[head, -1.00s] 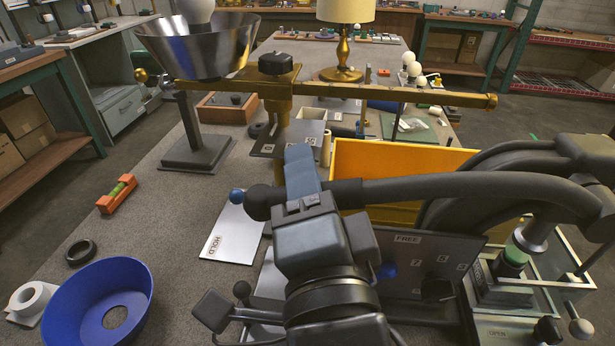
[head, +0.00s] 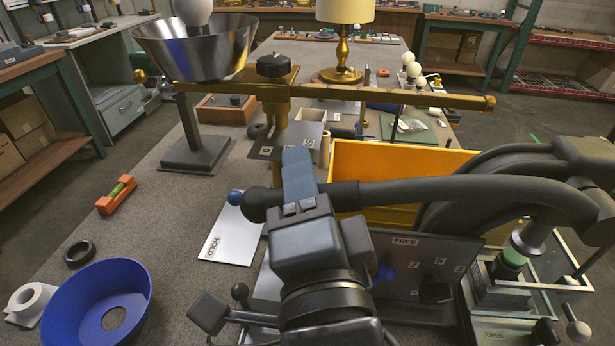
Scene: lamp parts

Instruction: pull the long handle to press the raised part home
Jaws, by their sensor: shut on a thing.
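The long handle (head: 455,194) is a dark curved lever with a thicker grip and a black ball end. It reaches left from a big dark press frame (head: 500,180) at the right. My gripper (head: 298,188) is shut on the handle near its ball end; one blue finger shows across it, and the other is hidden. The handle is roughly level, sloping a little down toward my gripper. A silver ram (head: 530,236) hangs from the press over a green-topped part (head: 512,257) in a fixture. I cannot tell whether ram and part touch, or how far the part stands up.
A yellow bin (head: 390,160) stands just behind the handle. A panel marked FREE (head: 410,265) is below it, and a HOLD plate (head: 230,235) lies to the left. A brass bar (head: 400,95) crosses behind. A blue bowl (head: 75,300) is at the front left.

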